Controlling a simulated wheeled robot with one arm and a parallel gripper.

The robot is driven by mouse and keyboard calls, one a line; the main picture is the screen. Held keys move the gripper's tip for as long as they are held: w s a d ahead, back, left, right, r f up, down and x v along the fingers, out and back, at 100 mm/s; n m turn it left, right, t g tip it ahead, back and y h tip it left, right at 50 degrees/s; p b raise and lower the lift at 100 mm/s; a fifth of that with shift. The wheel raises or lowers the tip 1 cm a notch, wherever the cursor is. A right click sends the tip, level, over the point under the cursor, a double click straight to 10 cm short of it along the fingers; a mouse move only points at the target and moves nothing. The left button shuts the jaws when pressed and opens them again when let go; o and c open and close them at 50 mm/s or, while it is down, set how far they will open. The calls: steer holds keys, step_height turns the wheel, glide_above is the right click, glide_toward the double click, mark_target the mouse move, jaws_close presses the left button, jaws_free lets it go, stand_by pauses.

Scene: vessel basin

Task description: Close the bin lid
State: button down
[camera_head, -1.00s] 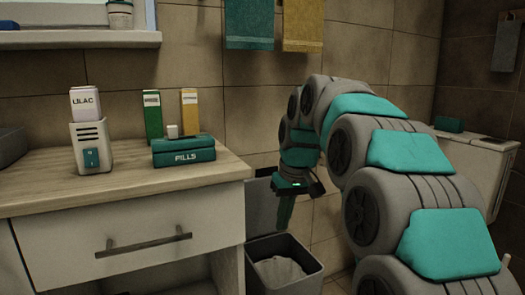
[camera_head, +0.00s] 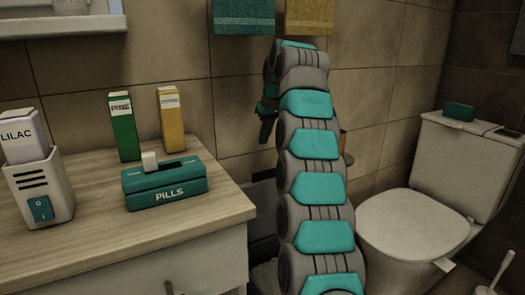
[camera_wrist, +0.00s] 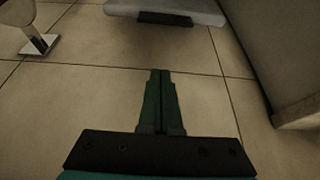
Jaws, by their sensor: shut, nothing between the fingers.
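The bin's grey lid (camera_head: 262,205) stands raised against the tiled wall, between the wooden counter and my arm in the head view. The bin body is mostly hidden below it, with only a dark, unclear part (camera_head: 264,272) showing at the bottom edge. My gripper (camera_head: 265,138) is above the lid, close to the wall, with its dark green fingers pointing down. It is apart from the lid in the picture. The wrist view shows the two fingers (camera_wrist: 161,72) pressed together with nothing between them.
A toilet (camera_head: 415,230) stands at right. Towels (camera_head: 244,15) hang above my arm.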

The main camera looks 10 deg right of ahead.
mark_target(265, 178)
steer(key=x, duration=0.6)
steer(key=b+x, duration=0.1)
steer(key=x, duration=0.2)
steer(key=shift+s+f, duration=0.25)
steer(key=shift+f, duration=0.15)
steer(key=shift+s+d, duration=0.2)
steer(key=shift+s, duration=0.45)
steer(key=shift+s+d, duration=0.25)
steer(key=shift+s, duration=0.35)
steer(key=shift+s+d+f, duration=0.1)
steer(key=shift+s+f, duration=0.1)
steer(key=shift+s, duration=0.1)
steer(key=shift+s, duration=0.15)
